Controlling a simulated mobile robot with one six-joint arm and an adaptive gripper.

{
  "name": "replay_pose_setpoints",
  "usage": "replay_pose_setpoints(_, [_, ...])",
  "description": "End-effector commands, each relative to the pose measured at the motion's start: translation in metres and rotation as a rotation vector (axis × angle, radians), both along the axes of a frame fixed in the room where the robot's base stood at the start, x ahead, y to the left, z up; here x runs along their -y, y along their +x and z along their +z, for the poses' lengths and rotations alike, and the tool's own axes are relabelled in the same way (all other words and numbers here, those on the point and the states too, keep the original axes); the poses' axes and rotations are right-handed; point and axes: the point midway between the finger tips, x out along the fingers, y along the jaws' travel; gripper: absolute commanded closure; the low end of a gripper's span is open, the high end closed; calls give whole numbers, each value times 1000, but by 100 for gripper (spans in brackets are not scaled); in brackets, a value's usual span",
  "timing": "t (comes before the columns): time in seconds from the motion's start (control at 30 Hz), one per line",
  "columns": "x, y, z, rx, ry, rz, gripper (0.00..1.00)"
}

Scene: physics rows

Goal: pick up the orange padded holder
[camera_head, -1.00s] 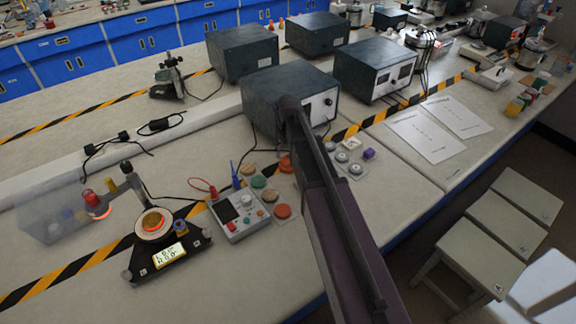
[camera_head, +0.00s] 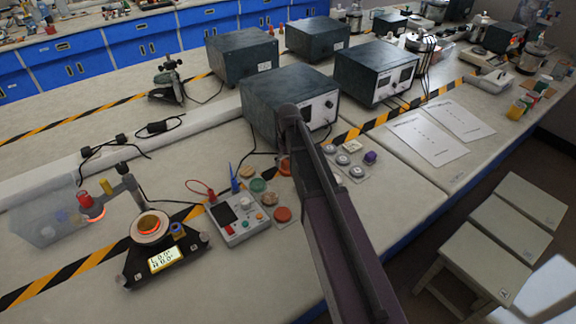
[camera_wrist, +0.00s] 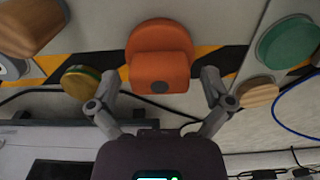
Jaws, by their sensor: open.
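The orange padded holder (camera_wrist: 160,58) shows in the wrist view, with a rounded back, a blocky front part and a dark round spot on its front. My gripper (camera_wrist: 161,84) is open, one finger to the left of the holder's near end and one to the right. Gaps show between the fingers and the holder, so it is not gripped. In the head view, an orange piece (camera_head: 284,167) that looks like the holder shows beside my arm, mostly covered by it. My fingers are hidden there.
In the wrist view, a green round piece (camera_wrist: 288,42) and a wooden one (camera_wrist: 258,94) lie to the right, a yellow-green one (camera_wrist: 80,81) to the left. In the head view, a grey instrument box (camera_head: 262,95) stands behind my arm, and a meter (camera_head: 238,215) lies left.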

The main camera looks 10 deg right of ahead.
Motion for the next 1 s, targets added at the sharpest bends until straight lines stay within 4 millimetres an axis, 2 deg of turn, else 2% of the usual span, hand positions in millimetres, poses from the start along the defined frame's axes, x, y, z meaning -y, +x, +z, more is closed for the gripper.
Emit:
replay_pose_setpoints(0.1, [0, 0, 0, 0, 0, 0, 3])
replay_pose_setpoints(0.3, [0, 0, 0, 0, 0, 0, 62])
replay_pose_setpoints(0.37, [0, 0, 0, 0, 0, 0, 79])
replay_pose_setpoints(0.77, [0, 0, 1, 0, 0, 0, 79])
replay_pose_setpoints(1.0, [0, 0, 10, 0, 0, -1, 80])
